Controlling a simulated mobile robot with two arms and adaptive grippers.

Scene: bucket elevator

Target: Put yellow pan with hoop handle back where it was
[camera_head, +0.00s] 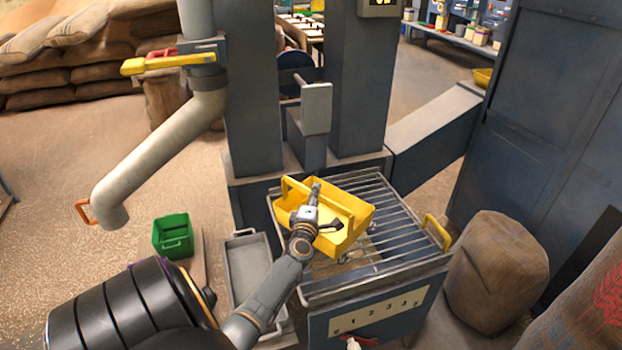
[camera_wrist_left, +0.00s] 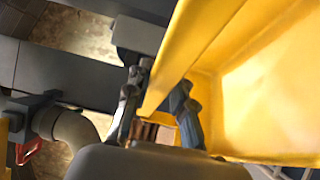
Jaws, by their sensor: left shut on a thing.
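The yellow pan (camera_head: 351,206) is held over the barred grate (camera_head: 388,232) of the grey machine in the head view. I cannot tell whether its underside touches the bars. In the left wrist view the fingers (camera_wrist_left: 158,108) close on a yellow edge of the pan (camera_wrist_left: 270,85), which fills the right side. The pan's inside looks empty where it shows. The hoop handle is partly hidden by my gripper. My right gripper is not in view.
A green bin (camera_head: 172,236) and a grey tray (camera_head: 246,262) are on the floor left of the machine. A bent pipe (camera_head: 160,150) hangs at the left. A brown sack (camera_head: 497,272) stands right of the grate. A yellow handle (camera_head: 437,232) sticks up at the grate's right edge.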

